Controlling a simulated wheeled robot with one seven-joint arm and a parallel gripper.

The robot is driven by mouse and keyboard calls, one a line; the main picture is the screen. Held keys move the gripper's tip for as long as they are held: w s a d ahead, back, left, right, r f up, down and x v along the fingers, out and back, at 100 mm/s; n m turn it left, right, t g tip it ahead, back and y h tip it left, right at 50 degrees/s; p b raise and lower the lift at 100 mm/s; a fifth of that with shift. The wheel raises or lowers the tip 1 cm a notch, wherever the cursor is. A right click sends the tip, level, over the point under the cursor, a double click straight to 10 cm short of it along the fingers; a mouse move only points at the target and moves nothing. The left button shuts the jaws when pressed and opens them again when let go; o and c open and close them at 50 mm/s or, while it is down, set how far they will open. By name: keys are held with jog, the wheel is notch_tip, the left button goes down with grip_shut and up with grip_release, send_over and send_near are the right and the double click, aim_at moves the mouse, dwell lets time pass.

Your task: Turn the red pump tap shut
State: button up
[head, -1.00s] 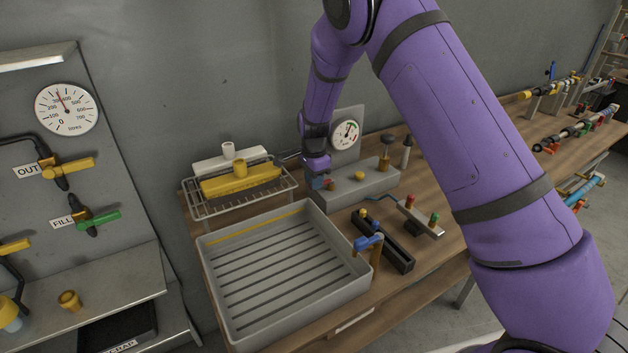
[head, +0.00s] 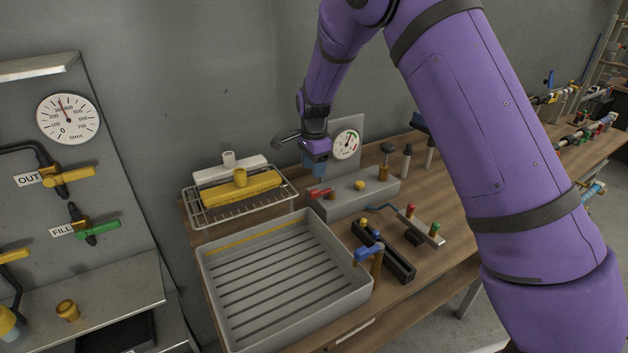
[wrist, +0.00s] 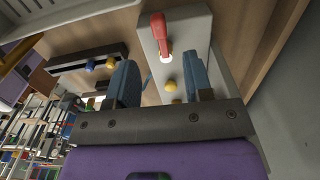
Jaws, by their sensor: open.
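The red pump tap (head: 321,193) is a small red lever on top of the grey pump box (head: 352,197), at its left end. In the wrist view the red tap (wrist: 159,36) points up the picture from a pale pivot on the grey box (wrist: 195,30). My gripper (head: 317,170) is above the tap, apart from it. In the wrist view my gripper (wrist: 161,80) has its two blue fingers spread with nothing between them, and the tap lies beyond the fingertips.
A round gauge (head: 346,144) stands behind the box, and a yellow knob (head: 359,185) sits on it. A wire rack (head: 200,215) and a grey tray (head: 358,294) lie left. A black rail (head: 400,268) and a grey manifold (head: 422,231) are in front.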

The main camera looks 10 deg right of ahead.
jog(key=shift+r, duration=1.45)
jog(key=s+d+r+n+t+y, duration=0.1)
jog(key=s+d+r+n, duration=0.3)
jog(key=s+r, duration=0.5)
jog(key=s+d+r+n+t, duration=0.1)
jog(key=s+d+r+n, duration=0.1)
jog(key=s+d+r, duration=0.55)
jog(key=s+d+r+n+t, duration=0.1)
jog(key=s+r+n, duration=0.1)
jog(key=s, duration=0.6)
jog(key=s+d+r+n+t, duration=0.1)
jog(key=s+r+n, duration=0.1)
jog(key=s, duration=0.6)
jog(key=s+d+r+n+t+h, duration=0.1)
jog(key=s+n, duration=0.3)
jog(key=s, duration=0.5)
jog(key=shift+r+n, duration=0.3)
jog(key=shift+r, duration=0.5)
